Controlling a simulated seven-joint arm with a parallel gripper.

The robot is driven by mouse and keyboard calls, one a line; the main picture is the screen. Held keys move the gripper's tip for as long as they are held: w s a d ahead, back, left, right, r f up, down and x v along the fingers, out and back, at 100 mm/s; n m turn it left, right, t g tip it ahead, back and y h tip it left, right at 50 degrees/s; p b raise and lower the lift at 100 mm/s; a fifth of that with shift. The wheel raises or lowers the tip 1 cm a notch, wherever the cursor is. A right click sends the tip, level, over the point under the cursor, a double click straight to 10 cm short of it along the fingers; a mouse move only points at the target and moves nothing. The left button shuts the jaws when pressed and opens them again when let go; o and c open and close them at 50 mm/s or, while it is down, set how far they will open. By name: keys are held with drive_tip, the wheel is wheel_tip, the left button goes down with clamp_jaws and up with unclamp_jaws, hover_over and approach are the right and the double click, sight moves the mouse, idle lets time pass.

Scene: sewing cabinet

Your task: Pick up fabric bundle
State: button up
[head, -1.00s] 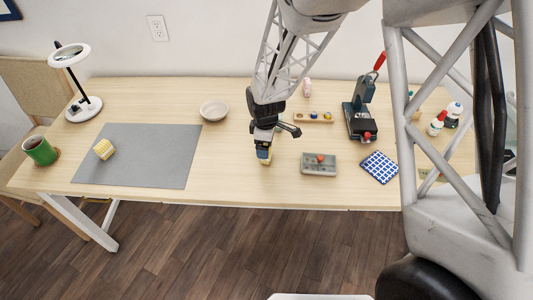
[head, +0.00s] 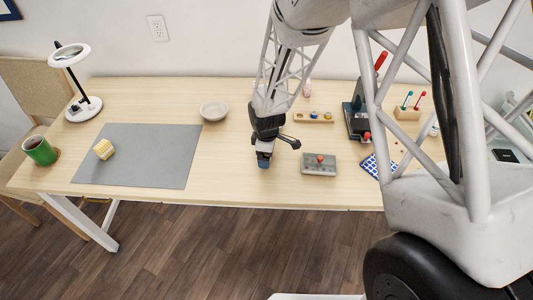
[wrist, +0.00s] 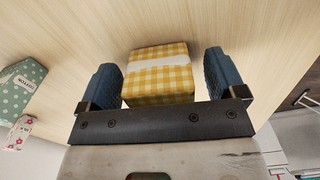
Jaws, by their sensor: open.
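The fabric bundle (wrist: 160,85), yellow and white checked with a pale band, shows in the wrist view between the two blue fingers of my gripper (wrist: 159,60). The fingers are open, with a small gap on each side of the bundle. In the head view my gripper (head: 263,161) points down low over the front middle of the table. The bundle under it is hidden there by the gripper.
A yellow checked block (head: 104,149) lies on the grey mat (head: 150,172) at left. A grey tray (head: 319,170) with a red knob stands close right of my gripper. A green dotted cotton pack (wrist: 22,88) shows in the wrist view. The table's front edge is near.

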drive_tip(key=c, duration=1)
drive_tip(key=shift+r, duration=0.15)
drive_tip(key=shift+r, duration=0.8)
wheel_tip(320, 180, up, 2)
drive_tip(key=s+d, duration=0.1)
drive_tip(key=s, duration=0.4)
drive_tip(key=s+d, duration=0.2)
drive_tip(key=s, duration=0.3)
drive_tip(key=s+d+r, duration=0.1)
drive_tip(key=s+d, duration=0.1)
drive_tip(key=s, duration=0.3)
drive_tip(key=shift+d, duration=0.15)
